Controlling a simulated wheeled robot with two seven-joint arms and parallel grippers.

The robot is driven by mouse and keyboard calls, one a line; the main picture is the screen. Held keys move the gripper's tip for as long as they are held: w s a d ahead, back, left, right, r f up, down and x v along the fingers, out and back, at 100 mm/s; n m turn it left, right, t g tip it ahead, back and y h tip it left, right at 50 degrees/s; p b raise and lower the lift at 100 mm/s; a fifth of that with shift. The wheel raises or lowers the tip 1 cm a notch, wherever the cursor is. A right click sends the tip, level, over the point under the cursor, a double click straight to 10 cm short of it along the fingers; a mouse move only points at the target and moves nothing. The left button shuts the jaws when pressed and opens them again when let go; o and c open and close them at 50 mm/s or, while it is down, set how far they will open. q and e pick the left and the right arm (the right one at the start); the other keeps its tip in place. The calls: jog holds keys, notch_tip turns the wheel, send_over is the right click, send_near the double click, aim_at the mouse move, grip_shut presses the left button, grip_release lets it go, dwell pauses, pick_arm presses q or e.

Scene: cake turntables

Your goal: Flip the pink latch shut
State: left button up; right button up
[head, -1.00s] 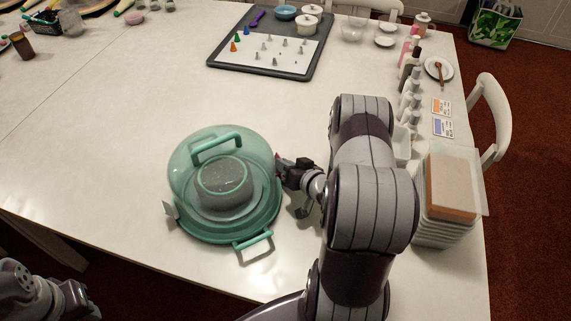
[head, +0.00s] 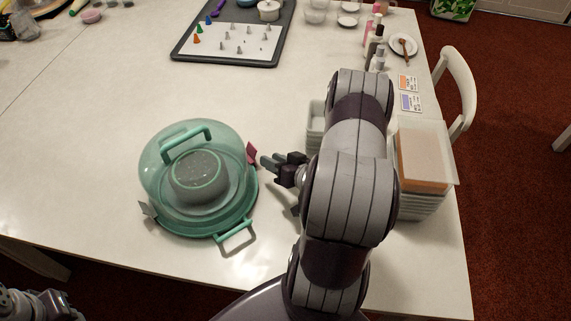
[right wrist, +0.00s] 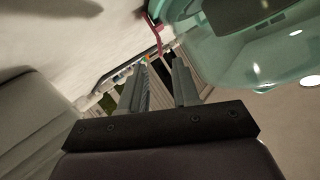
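The cake carrier has a clear teal dome (head: 160,160) over a teal base (head: 205,226), with a grey cake inside. The pink latch (head: 252,153) stands at the carrier's right rim, tilted up and outward. It also shows in the right wrist view (right wrist: 157,38), beyond the fingertips and near the teal rim. My right gripper (head: 270,161) is just right of the pink latch, with a small gap between them. Its two fingers are apart with nothing between them in the right wrist view (right wrist: 158,72). My left arm shows only at the bottom left corner; its fingers cannot be made out.
A grey latch (head: 148,209) sticks out at the carrier's left rim. A teal handle (head: 236,236) projects at the front. Stacked containers (head: 423,160) stand right of my right arm. A grey tray (head: 270,52) lies at the back. The table left of the carrier is clear.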

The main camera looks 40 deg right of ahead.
jog(key=v, duration=0.5)
jog(key=shift+s+r, duration=0.1)
jog(key=shift+s, duration=0.2)
jog(key=w+a+r+n+g+h+p, duration=0.2)
jog(key=w+r+n+g+p, duration=0.1)
jog(key=w+r+g, duration=0.25)
jog(key=s+a+r+g+p, duration=0.1)
jog(key=s+a+r+g, duration=0.2)
jog(key=a, duration=0.5)
jog(key=s+a+r+n+g+y+p, duration=0.1)
jog(key=s+a+r+g, duration=0.3)
jog(key=a, duration=0.4)
jog(key=shift+s+r+n, duration=0.2)
jog(key=shift+s+n, duration=0.1)
jog(key=shift+s, duration=0.35)
